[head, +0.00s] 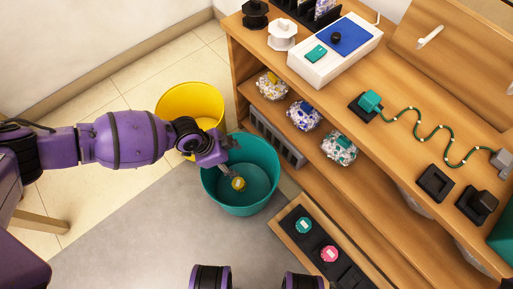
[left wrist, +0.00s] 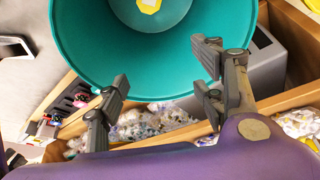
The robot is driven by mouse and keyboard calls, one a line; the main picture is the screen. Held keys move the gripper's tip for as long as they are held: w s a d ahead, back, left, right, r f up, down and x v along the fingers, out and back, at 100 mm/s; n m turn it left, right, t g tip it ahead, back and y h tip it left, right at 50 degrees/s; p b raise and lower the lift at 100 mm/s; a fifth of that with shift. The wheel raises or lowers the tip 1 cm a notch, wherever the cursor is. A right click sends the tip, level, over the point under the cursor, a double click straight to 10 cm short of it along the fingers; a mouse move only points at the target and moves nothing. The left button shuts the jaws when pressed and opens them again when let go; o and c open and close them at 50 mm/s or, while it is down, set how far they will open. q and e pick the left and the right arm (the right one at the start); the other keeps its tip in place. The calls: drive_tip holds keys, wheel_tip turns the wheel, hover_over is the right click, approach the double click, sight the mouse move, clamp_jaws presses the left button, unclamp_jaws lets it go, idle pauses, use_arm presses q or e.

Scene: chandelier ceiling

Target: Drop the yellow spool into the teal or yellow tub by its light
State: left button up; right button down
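The yellow spool (head: 239,183) shows inside the teal tub (head: 262,200), against its floor. In the left wrist view the spool (left wrist: 148,5) is beyond my fingers, within the teal tub (left wrist: 85,45), apart from both fingertips. My left gripper (head: 230,170) is over the teal tub's opening, fingers pointing down. In the left wrist view its two fingers (left wrist: 163,66) are spread wide with nothing between them. The yellow tub (head: 178,103) stands on the floor behind the teal one, partly hidden by my left arm.
A wooden shelf unit (head: 395,165) stands close right of the teal tub. On it are a white box with a blue panel (head: 350,37) and a teal block with a green cord (head: 370,100). Speckled bundles (head: 304,115) lie on a lower shelf. Floor is clear in front of the tubs.

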use_arm(q)
drive_tip(key=shift+a, duration=0.1)
drive_tip(key=v, duration=1.2)
drive_tip(key=shift+s, duration=0.1)
